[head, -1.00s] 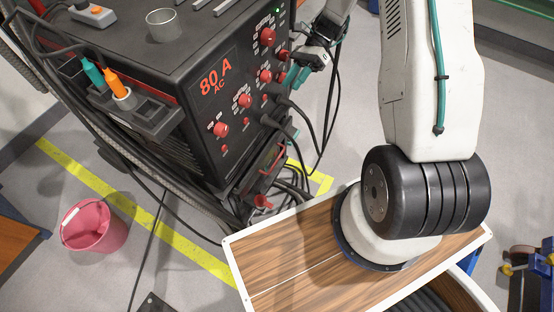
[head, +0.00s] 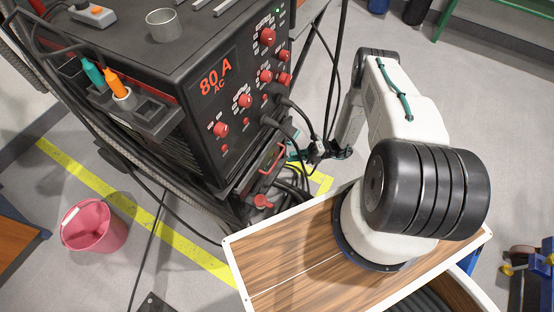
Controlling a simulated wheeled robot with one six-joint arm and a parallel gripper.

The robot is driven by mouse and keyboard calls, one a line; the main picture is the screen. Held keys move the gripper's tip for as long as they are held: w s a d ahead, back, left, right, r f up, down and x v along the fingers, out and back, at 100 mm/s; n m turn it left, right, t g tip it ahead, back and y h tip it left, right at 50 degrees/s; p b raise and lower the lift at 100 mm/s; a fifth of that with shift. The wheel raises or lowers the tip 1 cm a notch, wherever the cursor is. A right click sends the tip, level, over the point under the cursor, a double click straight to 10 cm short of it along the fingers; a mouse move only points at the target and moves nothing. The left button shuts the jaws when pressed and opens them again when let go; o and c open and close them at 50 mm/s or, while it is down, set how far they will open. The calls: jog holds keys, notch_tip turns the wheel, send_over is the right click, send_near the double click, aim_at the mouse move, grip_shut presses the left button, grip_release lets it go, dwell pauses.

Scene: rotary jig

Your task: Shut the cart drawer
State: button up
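The welding cart carries a dark machine (head: 190,85) that reads "80 A AC". Low on its front, under the panel, is a dark drawer-like part with a red bar handle (head: 272,158). A red knob (head: 263,201) sits below it. How far the drawer stands out is hard to tell, as the machine and cables partly hide it. My gripper (head: 312,153) is low, just right of the red handle, with teal and dark parts showing. It looks apart from the handle, but contact cannot be made out. Its fingers are too small and too crossed by cables to read as open or shut.
Black cables (head: 290,115) hang from the front panel beside my gripper, with more cables coiled below. A pink bucket (head: 94,226) stands on the floor at left, near yellow floor tape (head: 150,215).

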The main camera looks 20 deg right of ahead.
aim_at(277, 159)
jog(key=a, duration=0.5)
jog(key=w+a+r, duration=0.1)
jog(key=a, duration=0.1)
jog(key=shift+a, duration=0.3)
grip_shut()
